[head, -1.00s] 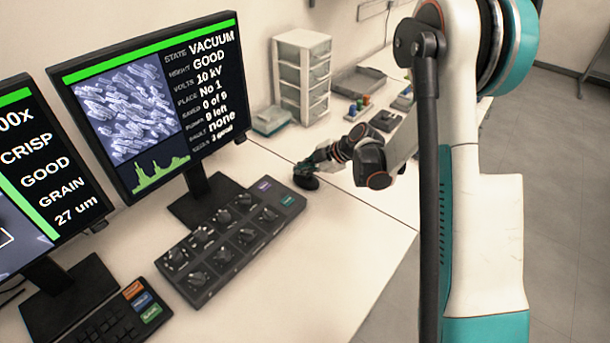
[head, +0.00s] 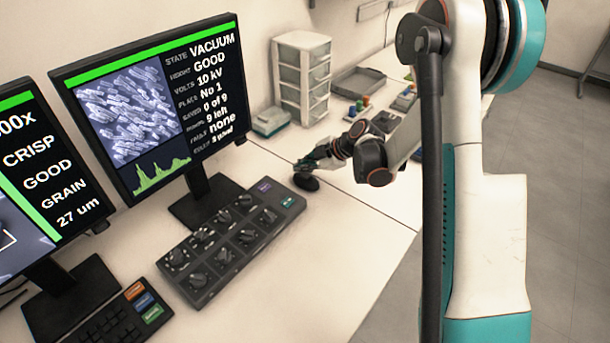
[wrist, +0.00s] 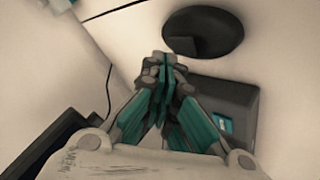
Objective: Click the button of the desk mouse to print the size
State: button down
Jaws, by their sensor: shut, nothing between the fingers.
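The desk mouse (head: 306,184) is a dark oval on the pale desk, beyond the far right end of the knob panel. In the wrist view the mouse (wrist: 212,28) lies at the top, with a darker squarish patch on its lower left edge. My gripper (head: 306,164) is just over or beside the mouse in the head view. In the wrist view my gripper (wrist: 164,62) has its teal fingers closed together and empty, with the tips just left of and below the mouse. Whether the tips touch it cannot be told.
The knob panel (head: 190,287) lies left of the mouse; its end (wrist: 245,95) is under my fingers in the wrist view. Monitors (head: 200,185) stand behind. A drawer unit (head: 290,60) and a small box (head: 271,121) stand farther back. The front desk (head: 345,240) is clear.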

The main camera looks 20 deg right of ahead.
aim_at(304, 177)
jog(key=shift+r, duration=0.1)
jog(key=shift+r+p, duration=1.45)
jog(key=shift+r, duration=0.95)
